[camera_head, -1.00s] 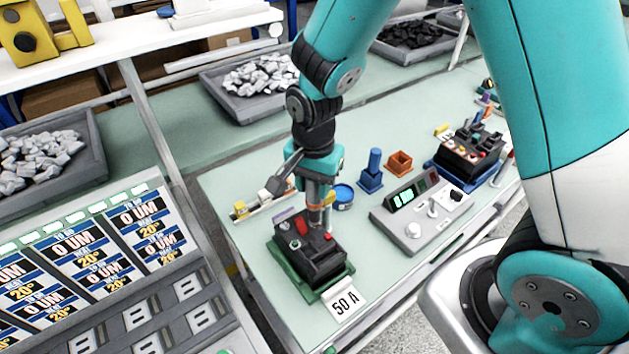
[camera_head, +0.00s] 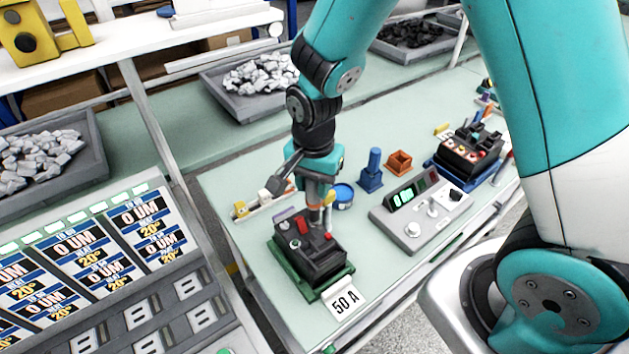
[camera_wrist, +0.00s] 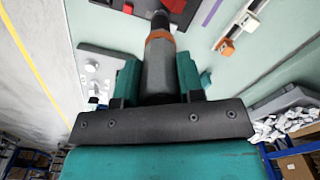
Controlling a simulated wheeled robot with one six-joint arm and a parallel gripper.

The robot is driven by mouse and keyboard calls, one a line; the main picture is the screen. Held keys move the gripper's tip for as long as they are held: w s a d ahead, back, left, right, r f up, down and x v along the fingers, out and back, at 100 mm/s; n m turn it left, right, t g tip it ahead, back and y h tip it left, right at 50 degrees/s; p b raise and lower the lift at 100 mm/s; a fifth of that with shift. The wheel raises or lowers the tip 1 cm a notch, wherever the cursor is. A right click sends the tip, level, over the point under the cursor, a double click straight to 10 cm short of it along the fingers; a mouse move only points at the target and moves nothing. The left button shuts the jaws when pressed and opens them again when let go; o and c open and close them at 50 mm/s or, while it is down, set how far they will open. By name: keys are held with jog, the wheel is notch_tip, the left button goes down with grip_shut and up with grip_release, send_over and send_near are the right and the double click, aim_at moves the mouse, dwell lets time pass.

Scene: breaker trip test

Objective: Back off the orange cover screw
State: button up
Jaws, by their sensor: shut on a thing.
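A dark breaker unit (camera_head: 312,262) with a red lever (camera_head: 302,227) sits on a green base (camera_head: 340,284) near the table's front-left edge. A "50 A" card (camera_head: 346,300) stands in front of it. My gripper (camera_head: 318,187) points down above the back-right part of the breaker. It is shut on a grey cylindrical driver (camera_wrist: 158,70) with an orange band (camera_wrist: 160,36). The driver's dark tip reaches the dark unit in the wrist view. I cannot tell the cover screw apart; the driver and its band may hide it.
A grey control box (camera_head: 425,205) with a green display and knobs stands to the right. A blue post block (camera_head: 371,172), an orange square holder (camera_head: 399,162) and a blue round tin (camera_head: 343,194) are near the gripper. A second breaker unit (camera_head: 468,150) is at the far right.

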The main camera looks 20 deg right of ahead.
jog(key=shift+f+b, duration=0.45)
jog(key=shift+f, duration=0.2)
dwell(0.7)
jog(key=shift+r, duration=0.15)
dwell(1.0)
jog(key=shift+r+p, duration=2.8)
jog(key=shift+r, duration=0.2)
